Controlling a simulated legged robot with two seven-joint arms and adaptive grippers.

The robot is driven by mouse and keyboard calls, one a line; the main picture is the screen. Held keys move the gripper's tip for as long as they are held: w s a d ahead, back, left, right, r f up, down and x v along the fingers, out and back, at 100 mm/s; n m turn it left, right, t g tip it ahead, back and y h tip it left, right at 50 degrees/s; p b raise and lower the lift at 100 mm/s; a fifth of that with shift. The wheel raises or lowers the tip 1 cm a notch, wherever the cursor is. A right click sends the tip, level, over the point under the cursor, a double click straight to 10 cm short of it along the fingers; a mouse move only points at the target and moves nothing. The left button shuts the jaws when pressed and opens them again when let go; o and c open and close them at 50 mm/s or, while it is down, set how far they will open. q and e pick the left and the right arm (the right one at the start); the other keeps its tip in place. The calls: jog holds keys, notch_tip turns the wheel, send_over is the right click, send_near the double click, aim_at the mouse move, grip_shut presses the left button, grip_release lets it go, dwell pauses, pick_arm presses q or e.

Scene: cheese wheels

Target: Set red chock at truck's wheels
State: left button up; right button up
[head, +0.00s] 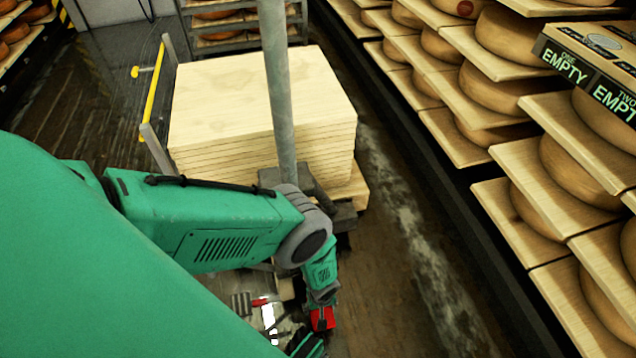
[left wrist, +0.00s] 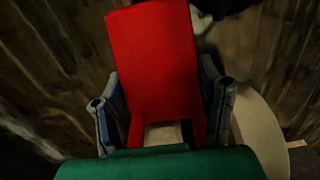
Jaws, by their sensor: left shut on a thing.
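The red chock (head: 322,318) is low in the head view, at the end of my left arm. It fills the middle of the left wrist view (left wrist: 155,60) as a red block between two dark fingers. My left gripper (left wrist: 160,105) is shut on it. In the head view the gripper (head: 321,312) is small and partly hidden by the wrist. The truck (head: 345,190) carries a stack of pale boards and stands beyond my arm. A pale rounded shape, perhaps a wheel, is right of the chock in the wrist view (left wrist: 260,130). My right gripper is not clearly seen.
Shelves with cheese wheels (head: 575,175) line the right side. A yellow-railed frame (head: 153,95) stands left of the boards (head: 255,90). A grey post (head: 277,90) rises in front of them. Wet floor (head: 410,240) is open between truck and shelves.

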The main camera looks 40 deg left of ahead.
aim_at(318, 313)
pick_arm(q)
jog(key=shift+s+f+b, duration=0.15)
jog(key=shift+s+f, duration=0.15)
jog(key=shift+f, duration=0.2)
jog(key=shift+s+f+b, duration=0.15)
jog(key=shift+s+f, duration=0.1)
jog(key=shift+f, duration=0.25)
jog(key=f+b, duration=0.1)
jog(key=f, duration=0.1)
jog(key=f+b, duration=0.1)
jog(key=f, duration=0.1)
jog(key=shift+s+a+b, duration=0.15)
jog(key=shift+a+b, duration=0.15)
jog(key=shift+r, duration=0.15)
pick_arm(e)
notch_tip(318, 313, down, 4)
jog(key=shift+r, duration=0.15)
pick_arm(q)
jog(key=o, duration=1.6)
jog(key=shift+d, duration=0.15)
jog(key=shift+w+r, duration=0.1)
jog(key=shift+w, duration=0.1)
jog(key=shift+r, duration=0.1)
